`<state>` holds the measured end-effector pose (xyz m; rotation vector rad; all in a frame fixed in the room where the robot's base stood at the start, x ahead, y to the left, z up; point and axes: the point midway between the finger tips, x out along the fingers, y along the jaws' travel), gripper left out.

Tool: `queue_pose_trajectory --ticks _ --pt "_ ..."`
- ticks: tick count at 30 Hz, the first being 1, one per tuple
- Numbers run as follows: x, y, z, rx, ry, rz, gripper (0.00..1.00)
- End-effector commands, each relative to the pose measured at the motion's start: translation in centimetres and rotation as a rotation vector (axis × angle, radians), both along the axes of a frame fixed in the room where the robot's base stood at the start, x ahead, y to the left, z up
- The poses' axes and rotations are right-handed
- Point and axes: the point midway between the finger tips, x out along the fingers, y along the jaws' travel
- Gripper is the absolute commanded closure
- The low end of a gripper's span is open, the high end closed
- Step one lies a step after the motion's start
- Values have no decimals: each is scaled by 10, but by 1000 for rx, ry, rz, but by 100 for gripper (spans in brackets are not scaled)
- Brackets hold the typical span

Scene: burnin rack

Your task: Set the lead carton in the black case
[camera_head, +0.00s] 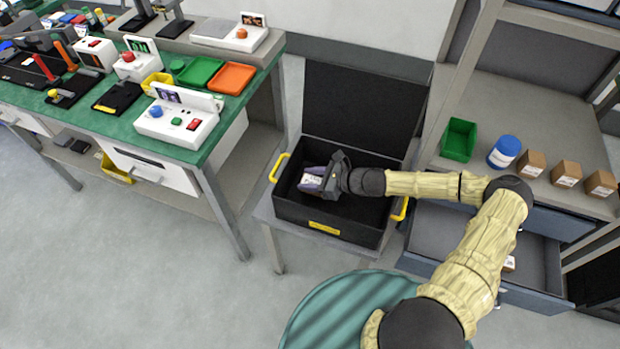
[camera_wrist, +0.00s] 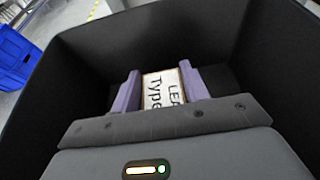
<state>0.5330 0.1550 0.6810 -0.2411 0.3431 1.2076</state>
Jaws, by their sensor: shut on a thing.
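The black case (camera_head: 325,219) stands open on a small grey stand, its lid raised at the back. My gripper (camera_head: 312,181) is inside the opening of the case, over its left part. In the wrist view my gripper (camera_wrist: 158,92) is shut on the lead carton (camera_wrist: 163,90), a small box with a white label reading "LEA" and "Type". The carton's label (camera_head: 311,182) also shows in the head view. The dark case walls surround the gripper in the wrist view. I cannot tell whether the carton touches the case floor.
A green-topped workbench (camera_head: 190,153) with devices and trays stands at the left. At the right, a shelf holds a green bin (camera_head: 458,140), a blue-lidded tub (camera_head: 504,152) and several brown cartons (camera_head: 566,173). An open drawer (camera_head: 480,245) is below. Yellow handles (camera_head: 279,167) stick out from the case.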

Motion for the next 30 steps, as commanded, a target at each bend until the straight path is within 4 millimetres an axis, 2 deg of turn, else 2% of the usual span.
queue_pose_trajectory --ticks 17,18,21,30 --pt "0 0 -12 0 1 0 78" --pt "0 0 -12 0 1 0 49" --pt "0 0 -12 0 1 0 33" --pt "0 0 -10 0 0 0 33"
